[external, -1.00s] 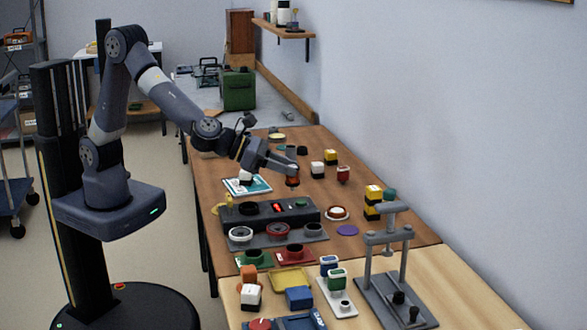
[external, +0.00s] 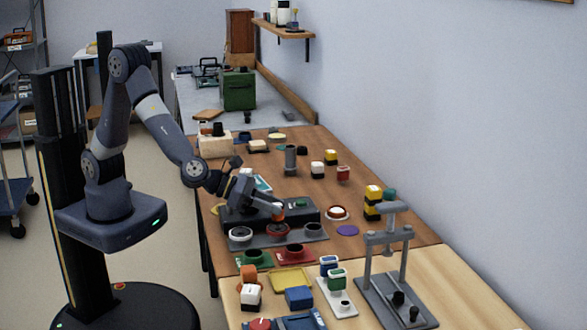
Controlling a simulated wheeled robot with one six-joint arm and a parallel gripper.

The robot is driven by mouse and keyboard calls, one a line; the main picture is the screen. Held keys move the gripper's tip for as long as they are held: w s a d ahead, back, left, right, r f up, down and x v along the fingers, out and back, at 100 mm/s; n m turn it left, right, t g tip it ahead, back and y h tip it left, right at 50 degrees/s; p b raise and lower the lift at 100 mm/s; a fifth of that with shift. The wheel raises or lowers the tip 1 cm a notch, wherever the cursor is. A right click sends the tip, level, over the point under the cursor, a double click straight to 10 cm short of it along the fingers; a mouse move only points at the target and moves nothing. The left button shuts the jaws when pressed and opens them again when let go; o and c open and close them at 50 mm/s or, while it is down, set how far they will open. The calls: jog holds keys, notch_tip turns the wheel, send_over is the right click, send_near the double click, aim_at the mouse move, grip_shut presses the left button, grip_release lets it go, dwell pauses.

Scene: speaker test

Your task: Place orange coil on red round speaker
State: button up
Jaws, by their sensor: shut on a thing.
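My gripper (external: 276,209) is shut on a small orange coil (external: 279,215), of which only a little shows at the fingertips. The gripper points down and to the right, in front of the dark test box. A round speaker with a reddish rim (external: 277,231) sits in the middle of a grey tray, just below the coil in the picture. The coil looks apart from the speaker, though the exact gap is hard to tell.
The grey tray also holds a pale-rimmed round speaker (external: 240,234) at left and a dark one (external: 313,229) at right. The dark box (external: 302,215) stands behind them. Green (external: 254,258) and red (external: 294,254) plates lie in front. A grey press (external: 395,275) stands at right.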

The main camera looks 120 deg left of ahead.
jog(key=shift+f+b, duration=0.2)
jog(key=shift+b, duration=0.1)
jog(key=o, duration=1)
jog(key=shift+c, duration=0.2)
jog(key=shift+r, duration=0.2)
jog(key=shift+r+p, duration=0.15)
jog(key=shift+p, duration=0.35)
jog(key=v, duration=1.2)
